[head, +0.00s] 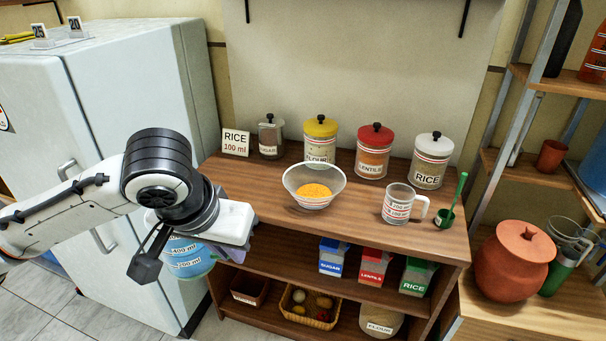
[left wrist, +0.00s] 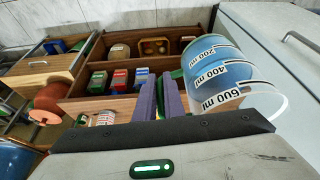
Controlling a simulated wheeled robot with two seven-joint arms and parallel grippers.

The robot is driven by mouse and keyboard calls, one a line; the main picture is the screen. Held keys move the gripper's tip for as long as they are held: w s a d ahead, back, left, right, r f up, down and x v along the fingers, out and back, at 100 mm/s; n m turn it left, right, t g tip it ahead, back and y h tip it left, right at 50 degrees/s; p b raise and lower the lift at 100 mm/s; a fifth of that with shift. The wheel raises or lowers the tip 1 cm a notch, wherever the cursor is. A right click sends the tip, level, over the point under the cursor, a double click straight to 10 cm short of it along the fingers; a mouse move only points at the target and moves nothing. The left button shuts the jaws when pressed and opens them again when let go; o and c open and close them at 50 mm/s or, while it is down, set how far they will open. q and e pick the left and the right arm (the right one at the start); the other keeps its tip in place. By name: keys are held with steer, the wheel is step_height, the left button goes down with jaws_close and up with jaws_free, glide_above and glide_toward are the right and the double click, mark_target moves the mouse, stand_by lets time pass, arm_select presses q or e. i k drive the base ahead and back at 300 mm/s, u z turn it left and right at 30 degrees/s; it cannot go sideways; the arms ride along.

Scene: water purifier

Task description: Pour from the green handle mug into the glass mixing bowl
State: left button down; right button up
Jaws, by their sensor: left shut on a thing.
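The glass mixing bowl (head: 314,202) stands upright on the wooden counter, holding an orange-yellow heap. My left gripper (left wrist: 168,92) is beside the counter's left end, low in front of the fridge. It is shut on what looks like the green handle (left wrist: 177,74) of a large clear mug (left wrist: 215,70) marked 200, 400 and 600 ml, with blue in its lower part. In the head view the mug (head: 187,264) is partly hidden by the gripper and looks roughly upright, apart from the bowl, to its lower left. My right gripper is not in view.
A clear mug (head: 400,203) and a green scoop (head: 450,205) stand right of the bowl. Jars labelled flour (head: 320,142), lentils (head: 374,152) and rice (head: 431,162) line the back. The fridge (head: 110,100) is at left. The counter's front left is clear.

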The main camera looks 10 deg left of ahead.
mark_target(313, 184)
steer(key=u, duration=0.15)
steer(key=i, duration=1.1)
steer(key=z, duration=0.25)
